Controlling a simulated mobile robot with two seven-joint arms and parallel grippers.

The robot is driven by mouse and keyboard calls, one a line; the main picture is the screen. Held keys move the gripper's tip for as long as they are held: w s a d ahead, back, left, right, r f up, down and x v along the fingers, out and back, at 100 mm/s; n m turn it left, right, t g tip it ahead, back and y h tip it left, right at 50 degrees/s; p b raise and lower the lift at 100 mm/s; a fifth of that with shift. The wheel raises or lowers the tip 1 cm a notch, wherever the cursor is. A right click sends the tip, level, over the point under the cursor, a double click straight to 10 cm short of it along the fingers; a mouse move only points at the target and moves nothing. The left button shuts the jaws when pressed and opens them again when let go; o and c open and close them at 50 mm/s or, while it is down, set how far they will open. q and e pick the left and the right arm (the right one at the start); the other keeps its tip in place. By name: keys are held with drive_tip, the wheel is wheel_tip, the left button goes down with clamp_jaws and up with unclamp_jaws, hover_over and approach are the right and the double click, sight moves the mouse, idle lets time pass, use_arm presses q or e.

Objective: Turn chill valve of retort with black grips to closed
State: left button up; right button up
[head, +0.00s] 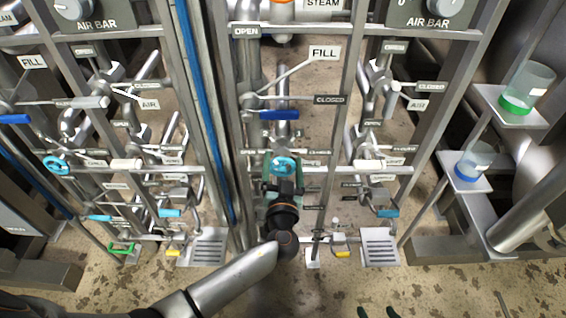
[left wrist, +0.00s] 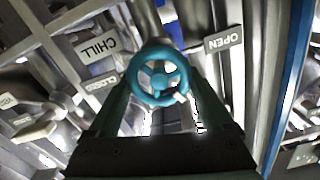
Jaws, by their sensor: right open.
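The chill valve's blue-teal handwheel (head: 283,165) is on the middle pipe panel. It also shows in the left wrist view (left wrist: 158,75), with an upside-down CHILL sign (left wrist: 97,44) to its left. An OPEN sign (left wrist: 223,41) is to its right, and a small white mark is at its lower right rim. My left gripper (head: 284,184) is at the wheel, its teal fingers on either side of it. I cannot tell whether they touch the rim. My right gripper (head: 378,311) shows only as two dark green fingertips, apart, at the bottom edge. Black grips are not distinguishable.
A dark blue lever (head: 280,115) and a FILL sign (head: 323,52) are above the wheel. Another blue handwheel (head: 56,165) is on the left panel. Metal posts and pipes flank the wheel closely. Cups stand on shelves at the right. Floor in front is open.

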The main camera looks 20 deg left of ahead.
use_arm(q)
drive_tip(key=c, duration=0.7)
